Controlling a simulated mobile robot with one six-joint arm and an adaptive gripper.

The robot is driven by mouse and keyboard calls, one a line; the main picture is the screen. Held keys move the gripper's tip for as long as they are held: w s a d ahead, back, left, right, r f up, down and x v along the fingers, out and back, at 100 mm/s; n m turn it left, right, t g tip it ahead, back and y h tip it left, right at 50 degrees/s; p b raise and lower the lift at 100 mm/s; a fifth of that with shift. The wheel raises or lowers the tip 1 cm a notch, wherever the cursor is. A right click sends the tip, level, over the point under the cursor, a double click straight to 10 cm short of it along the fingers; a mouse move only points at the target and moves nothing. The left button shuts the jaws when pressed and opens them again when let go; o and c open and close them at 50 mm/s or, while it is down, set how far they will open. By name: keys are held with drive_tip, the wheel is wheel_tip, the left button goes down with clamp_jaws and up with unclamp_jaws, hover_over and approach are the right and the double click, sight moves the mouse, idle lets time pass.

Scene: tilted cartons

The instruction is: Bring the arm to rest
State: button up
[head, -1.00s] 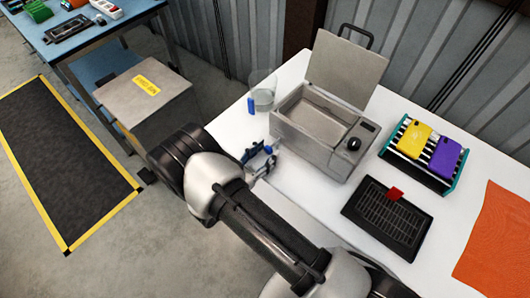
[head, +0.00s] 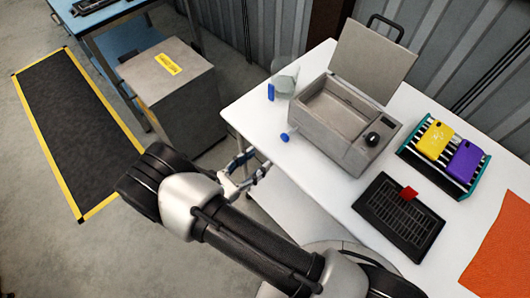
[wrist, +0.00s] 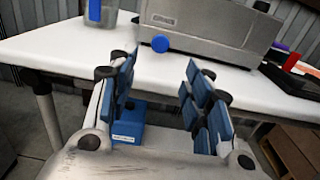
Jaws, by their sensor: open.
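My gripper (head: 246,168) is open and empty, just off the left edge of the white table (head: 310,190). In the wrist view my gripper (wrist: 163,92) shows its two blue-padded fingers wide apart, with the table edge beyond them. A small round blue piece (head: 284,137) is on the table near that edge, apart from the fingers; it also shows in the wrist view (wrist: 160,44). My arm reaches across the lower part of the head view.
A grey machine (head: 335,142) with its lid raised stands on the table. A clear beaker (head: 286,82), a black grated tray (head: 385,222) with a red piece, and a rack (head: 467,189) with yellow and purple items are near it. A grey cabinet (head: 180,115) stands left.

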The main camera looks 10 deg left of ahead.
drive_tip(key=shift+s+a, duration=0.2)
drive_tip(key=shift+s, duration=0.05)
idle(0.4)
drive_tip(key=d+r+m+g, duration=1.2)
drive_tip(key=d+r+m, duration=0.2)
drive_tip(key=d+r, duration=0.3)
drive_tip(key=s+d+r+m+t+y, duration=0.1)
drive_tip(key=s+d+r+m+y, duration=0.2)
drive_tip(key=s+r+m+y, duration=0.2)
drive_tip(key=s+d+r+m+t+y, duration=0.1)
drive_tip(key=s+d+r+m+y, duration=0.2)
drive_tip(key=s+r+m+y, duration=0.3)
drive_tip(key=s+r+m, duration=0.2)
drive_tip(key=s+m, duration=0.1)
drive_tip(key=shift+d+r+t, duration=0.15)
drive_tip(key=shift+d+t, duration=0.15)
